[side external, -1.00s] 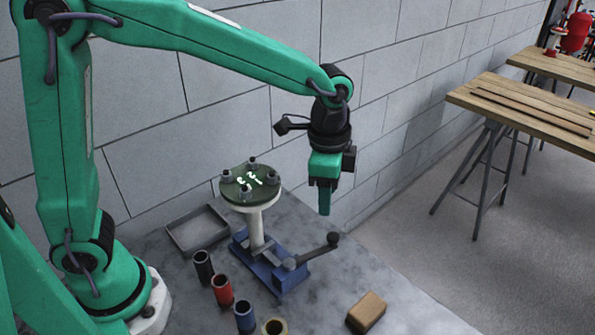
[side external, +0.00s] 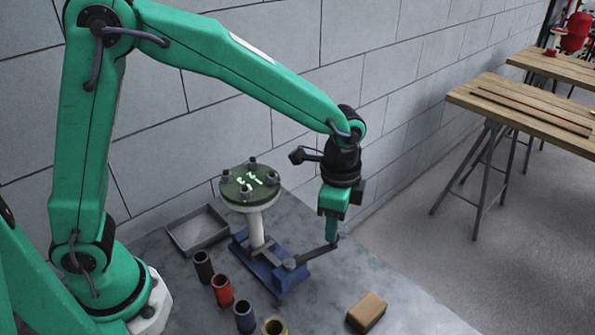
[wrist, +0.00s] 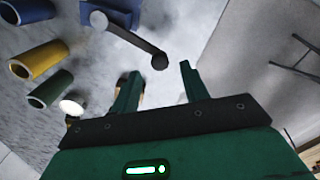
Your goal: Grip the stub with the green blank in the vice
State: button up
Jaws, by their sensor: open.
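The white stub (side external: 256,228) stands upright in the blue vice (side external: 284,278), with the green blank (side external: 238,191) flat on its top flange. Several dark bolts and glowing marks show on the blank. The vice's dark handle (side external: 312,255) reaches out to the right. My gripper (side external: 331,240) points down at the handle's outer end, right of the stub. In the wrist view my gripper (wrist: 161,72) is open and empty, with the handle's round knob (wrist: 160,61) in line with the gap between the fingertips. Whether it touches the knob I cannot tell. The stub is not visible in the wrist view.
A brown block (side external: 367,313) lies to the right. A grey tray (side external: 172,238) is at the left near the wall.

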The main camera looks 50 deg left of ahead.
jog(key=shift+f, duration=1.6)
jog(key=shift+c, duration=0.3)
grip_shut()
